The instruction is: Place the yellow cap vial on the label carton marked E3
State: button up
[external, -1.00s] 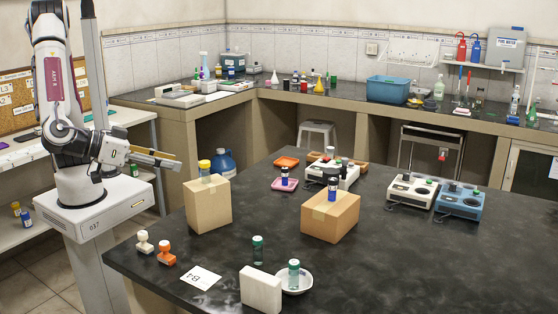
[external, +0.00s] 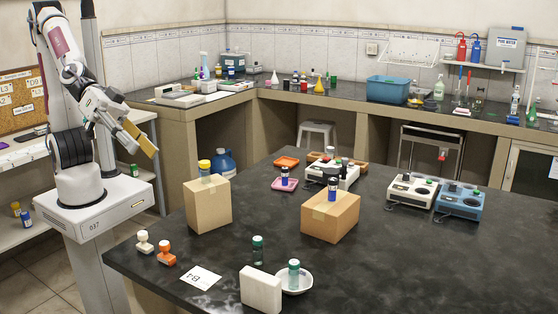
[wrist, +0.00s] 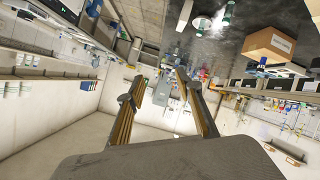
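The yellow cap vial (external: 204,171) has a blue body and stands upright on the left tan carton (external: 208,207). A second tan carton (external: 330,217) bears a dark-capped blue vial (external: 332,189). No E3 mark is readable in the external view. The wrist view shows a carton (wrist: 262,45) with a white label too small to read; I cannot tell which carton it is. My gripper (external: 148,148) is in the air left of the bench, well away from the vial. In the wrist view, my gripper (wrist: 161,77) has its fingers apart and nothing between them.
Two green-capped vials stand in front, one (external: 258,249) on the bench, one (external: 293,274) in a white dish (external: 306,284). A white block (external: 261,290), a B4 card (external: 199,278) and two stamps (external: 166,253) are near the front edge. Instruments (external: 411,190) stand further back.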

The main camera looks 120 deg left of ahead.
jog(key=s+a+f+m+g, duration=0.1)
jog(key=s+a+f+g, duration=0.1)
jog(key=s, duration=0.5)
jog(key=s+a+f+m+g+y, duration=0.1)
jog(key=s+a, duration=0.3)
jog(key=s, duration=0.4)
jog(key=s+a+f+m+g, duration=0.3)
jog(key=s+g, duration=0.1)
jog(key=s, duration=0.4)
jog(key=shift+s+f, duration=0.15)
